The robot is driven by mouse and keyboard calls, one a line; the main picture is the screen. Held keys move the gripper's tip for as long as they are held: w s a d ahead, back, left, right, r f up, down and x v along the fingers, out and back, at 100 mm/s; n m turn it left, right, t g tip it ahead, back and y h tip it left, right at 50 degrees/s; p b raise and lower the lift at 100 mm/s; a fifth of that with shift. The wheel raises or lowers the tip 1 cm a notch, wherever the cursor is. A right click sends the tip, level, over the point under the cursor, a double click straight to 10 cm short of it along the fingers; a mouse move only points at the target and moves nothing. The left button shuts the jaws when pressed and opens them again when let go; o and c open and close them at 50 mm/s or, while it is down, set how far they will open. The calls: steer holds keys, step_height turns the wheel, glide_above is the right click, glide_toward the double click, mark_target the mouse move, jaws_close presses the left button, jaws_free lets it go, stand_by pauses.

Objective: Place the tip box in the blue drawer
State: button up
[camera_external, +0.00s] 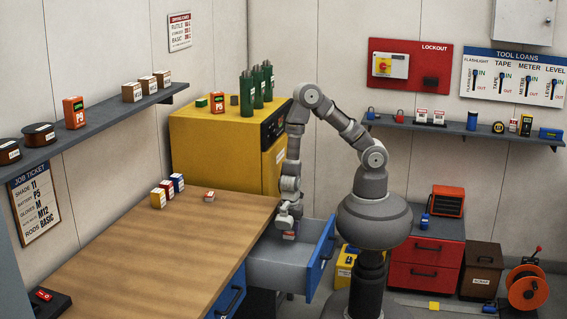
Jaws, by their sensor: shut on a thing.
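The blue drawer (321,256) is pulled out from the wooden bench, and its grey inside shows. My gripper (289,229) points down over the drawer's inside, near its back left part. It is shut on a small white and red box (289,236), which I take to be the tip box. The label is too small to read. The box appears low in the drawer opening; I cannot tell whether it touches the drawer floor. The gripper partly hides it.
The wooden bench (160,250) holds several small boxes (168,190) and one small red and white box (209,196). A yellow cabinet (215,150) with green bottles stands behind the drawer. A red drawer cabinet (425,263) stands to the right.

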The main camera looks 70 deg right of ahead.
mark_target(290, 232)
step_height(290, 232, down, 5)
steer(key=shift+r+b, duration=0.2)
steer(key=shift+b, duration=1.05)
steer(key=shift+r, duration=0.1)
steer(key=o, duration=0.6)
steer(key=shift+f, duration=0.2)
steer(key=o, duration=0.5)
steer(key=shift+r, duration=0.15)
step_height(290, 232, up, 12)
steer(key=p, duration=0.7)
steer(key=shift+r, duration=0.1)
